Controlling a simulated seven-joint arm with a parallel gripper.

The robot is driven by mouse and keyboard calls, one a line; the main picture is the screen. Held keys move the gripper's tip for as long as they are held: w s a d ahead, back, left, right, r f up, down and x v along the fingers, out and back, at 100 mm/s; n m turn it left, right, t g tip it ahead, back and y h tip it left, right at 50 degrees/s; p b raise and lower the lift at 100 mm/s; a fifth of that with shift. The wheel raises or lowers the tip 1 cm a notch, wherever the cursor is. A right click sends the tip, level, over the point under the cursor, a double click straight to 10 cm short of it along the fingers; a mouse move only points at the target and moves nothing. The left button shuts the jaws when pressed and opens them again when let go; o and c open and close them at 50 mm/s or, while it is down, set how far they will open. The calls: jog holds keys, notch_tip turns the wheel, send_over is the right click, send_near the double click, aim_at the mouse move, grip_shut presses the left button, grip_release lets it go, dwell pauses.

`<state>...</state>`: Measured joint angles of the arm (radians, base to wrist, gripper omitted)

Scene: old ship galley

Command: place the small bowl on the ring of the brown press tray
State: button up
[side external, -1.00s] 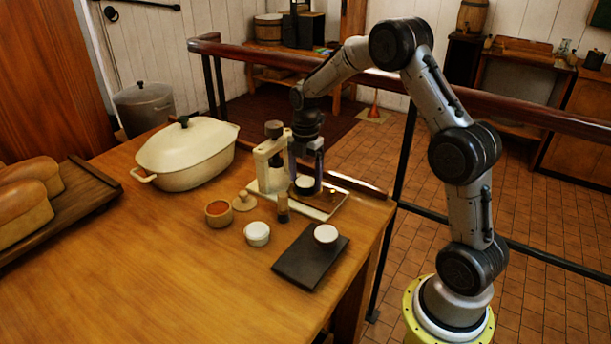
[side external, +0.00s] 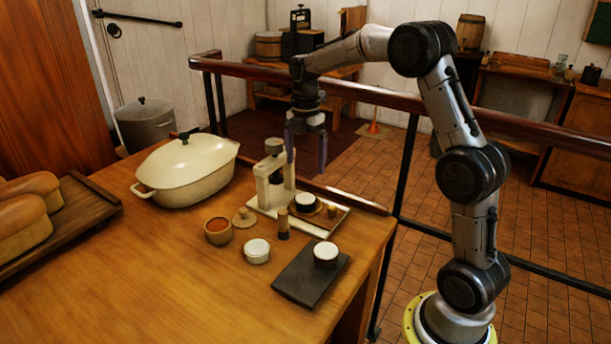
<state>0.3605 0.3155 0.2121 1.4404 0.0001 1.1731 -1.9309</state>
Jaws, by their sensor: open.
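The press has a cream frame (side external: 262,187) and a pale base that carries the brown press tray (side external: 322,222). A small bowl (side external: 305,200), dark outside and white on top, sits upright on this tray beside the press column. A brown rounded edge shows around its foot; the bowl hides most of the ring, so I cannot tell how well it is centred. My gripper (side external: 306,166) is open and empty, with its two fingers pointing down, clear above the bowl and the tray.
A white bowl (side external: 257,251), brown bowl (side external: 218,232), wooden knob (side external: 244,217) and small cylinder (side external: 283,224) stand close by. A cream casserole (side external: 188,172) is at left; the front table is clear.

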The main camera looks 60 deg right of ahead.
jog(key=s+a+r+m+t, duration=0.3)
jog(key=s+a+r+m, duration=0.6)
jog(key=s, duration=0.3)
jog(key=s+a+f+m+t, duration=0.1)
jog(key=s+a+m, duration=0.2)
jog(key=s, duration=0.4)
jog(key=s+a+f+m+t, duration=0.1)
jog(key=s+a+f+m, duration=0.1)
jog(key=s+a+m, duration=0.2)
jog(key=s+m, duration=0.2)
jog(key=s, duration=0.1)
jog(key=shift+f+t, duration=0.15)
jog(key=shift+t, duration=0.15)
